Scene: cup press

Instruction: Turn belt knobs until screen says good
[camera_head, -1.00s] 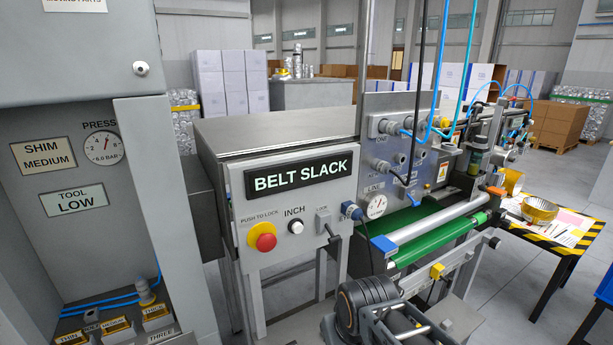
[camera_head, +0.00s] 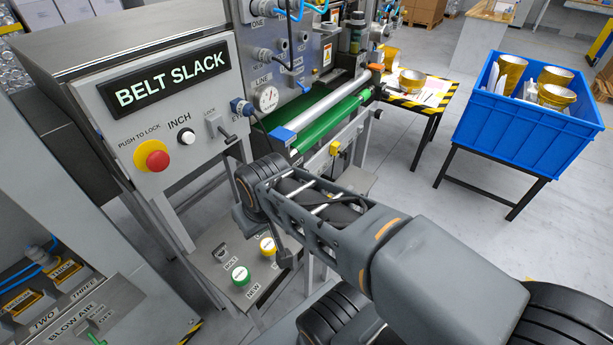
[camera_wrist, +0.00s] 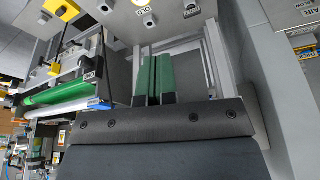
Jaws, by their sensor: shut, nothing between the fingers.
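The screen (camera_head: 167,81) on the grey machine reads "BELT SLACK". The green belt (camera_head: 335,120) runs beside a metal roller at the machine's right side, with a blue block at its near end. The belt also shows at the left of the wrist view (camera_wrist: 58,95). A yellow block (camera_head: 335,147) sits below the belt; a yellow block with a black part (camera_wrist: 62,10) shows at upper left in the wrist view. I cannot tell which parts are the belt knobs. My gripper (camera_wrist: 158,58) is shut and empty, its green-padded fingers together, apart from the belt. The head view hardly shows it.
A red stop button (camera_head: 157,160) and white INCH button (camera_head: 186,137) are on the machine's front. Green (camera_head: 240,275) and yellow (camera_head: 267,245) buttons are on a low panel near my arm. A blue crate (camera_head: 520,110) with golden cups stands right. Open floor lies between.

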